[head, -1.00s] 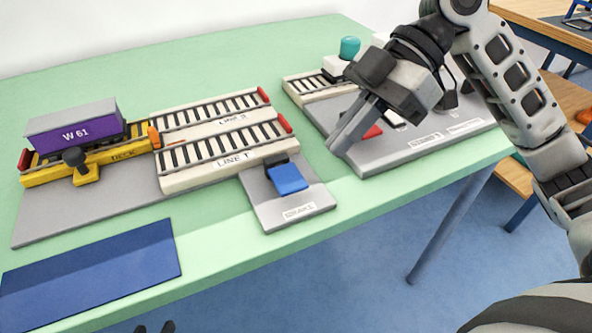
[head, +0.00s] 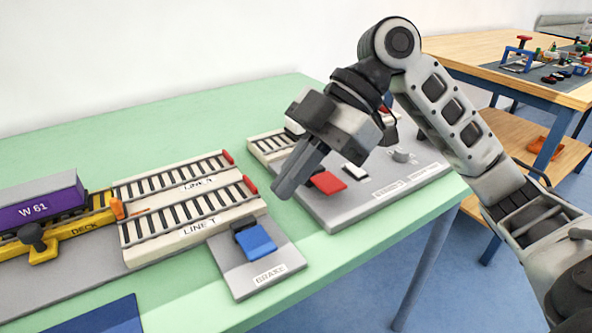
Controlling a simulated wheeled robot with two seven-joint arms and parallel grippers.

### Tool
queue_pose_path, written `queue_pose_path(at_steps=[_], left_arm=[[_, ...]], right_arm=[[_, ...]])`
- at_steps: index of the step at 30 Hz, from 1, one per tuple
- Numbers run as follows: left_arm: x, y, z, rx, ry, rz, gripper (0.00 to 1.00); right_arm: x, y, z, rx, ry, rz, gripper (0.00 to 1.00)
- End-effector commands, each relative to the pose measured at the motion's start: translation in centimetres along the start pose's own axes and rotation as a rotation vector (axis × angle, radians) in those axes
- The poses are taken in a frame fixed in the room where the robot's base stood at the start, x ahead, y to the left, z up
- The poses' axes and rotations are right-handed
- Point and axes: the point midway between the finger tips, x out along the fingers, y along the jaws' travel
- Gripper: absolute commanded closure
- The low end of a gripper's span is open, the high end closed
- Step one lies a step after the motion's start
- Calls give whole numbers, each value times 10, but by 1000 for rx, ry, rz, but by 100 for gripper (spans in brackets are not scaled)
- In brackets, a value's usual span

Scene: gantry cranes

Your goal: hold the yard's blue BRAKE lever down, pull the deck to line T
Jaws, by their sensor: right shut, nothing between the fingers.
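The blue BRAKE lever (head: 255,242) sits on its grey plate (head: 240,278) near the table's front edge, tilted up at the back. The yellow deck (head: 88,237) carries the purple wagon W 61 (head: 38,208) and has a black knob (head: 32,234) at its front. Line T (head: 197,222) is the nearer of two pale tracks just right of the deck; an orange piece (head: 117,208) stands at the deck's right end. My right gripper (head: 286,191) is shut and empty, above and right of the brake lever, apart from it. My left gripper is not in view.
A second grey panel (head: 335,215) at right holds a red lever (head: 327,182), a white lever (head: 355,171) and a track end. A dark blue mat (head: 105,318) lies at the front left. Green table top (head: 240,105) is free behind the tracks. A wooden table stands far right.

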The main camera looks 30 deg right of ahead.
Motion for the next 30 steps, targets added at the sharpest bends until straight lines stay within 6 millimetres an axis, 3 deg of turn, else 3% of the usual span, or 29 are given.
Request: queue_pose_path(at_steps=[6, 12, 18, 30], left_arm=[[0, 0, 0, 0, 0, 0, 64], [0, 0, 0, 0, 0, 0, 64], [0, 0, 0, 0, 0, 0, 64], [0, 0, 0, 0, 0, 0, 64]], right_arm=[[50, -1, 0, -2, 3, -5, 100], [78, -1, 15, 5, 1, -3, 100], [90, 0, 27, 3, 1, 0, 100], [92, 0, 29, -2, 0, 4, 100]])
